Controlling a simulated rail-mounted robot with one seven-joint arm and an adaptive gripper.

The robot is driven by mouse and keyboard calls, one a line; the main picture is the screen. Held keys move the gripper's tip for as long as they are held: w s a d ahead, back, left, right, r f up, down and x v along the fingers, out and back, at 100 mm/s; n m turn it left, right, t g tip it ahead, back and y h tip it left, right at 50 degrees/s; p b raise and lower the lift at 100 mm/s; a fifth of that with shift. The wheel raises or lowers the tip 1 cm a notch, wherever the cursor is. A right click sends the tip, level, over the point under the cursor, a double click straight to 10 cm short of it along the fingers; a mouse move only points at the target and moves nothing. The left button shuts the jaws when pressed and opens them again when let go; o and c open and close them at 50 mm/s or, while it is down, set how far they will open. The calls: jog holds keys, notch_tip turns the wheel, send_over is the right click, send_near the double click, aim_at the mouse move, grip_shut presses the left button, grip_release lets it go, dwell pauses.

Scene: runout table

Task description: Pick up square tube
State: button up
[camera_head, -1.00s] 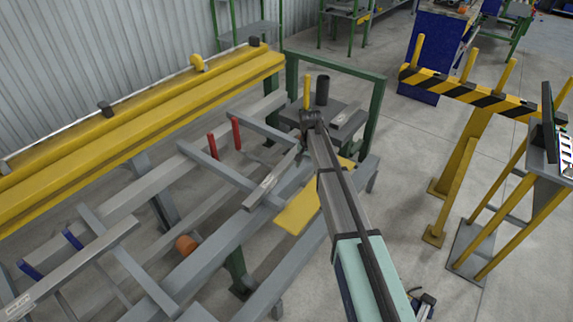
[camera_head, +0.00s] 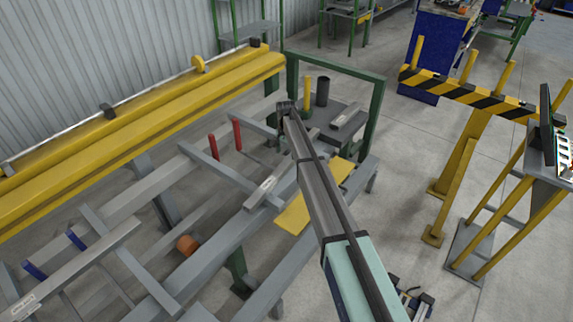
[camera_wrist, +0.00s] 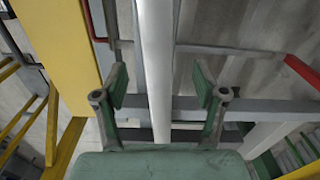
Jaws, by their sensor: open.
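A light grey square tube (camera_wrist: 156,70) runs lengthwise through the middle of the wrist view, between the two fingers of my gripper (camera_wrist: 160,90). The fingers are open, with a visible gap on each side of the tube. I cannot tell how far above or below the fingertips the tube lies. In the head view a grey tube with a white label (camera_head: 262,190) lies on the rack beside my arm; I cannot tell if it is the same tube. My gripper's end (camera_head: 287,106) is small and partly hidden there.
Red posts (camera_head: 237,134) and blue posts (camera_head: 76,239) stand up from the rack's arms. Another labelled grey tube (camera_head: 80,262) lies at lower left. A long yellow beam (camera_head: 150,125) runs behind, a green frame (camera_head: 376,110) stands at right, and a dark cylinder (camera_head: 322,91) stands near my gripper.

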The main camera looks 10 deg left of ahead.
aim_at(286, 162)
jog(key=shift+s+d+f+p, duration=0.1)
jog(key=shift+f+p, duration=0.9)
jog(key=shift+f, duration=2.45)
jog(key=shift+r, duration=0.1)
grip_shut()
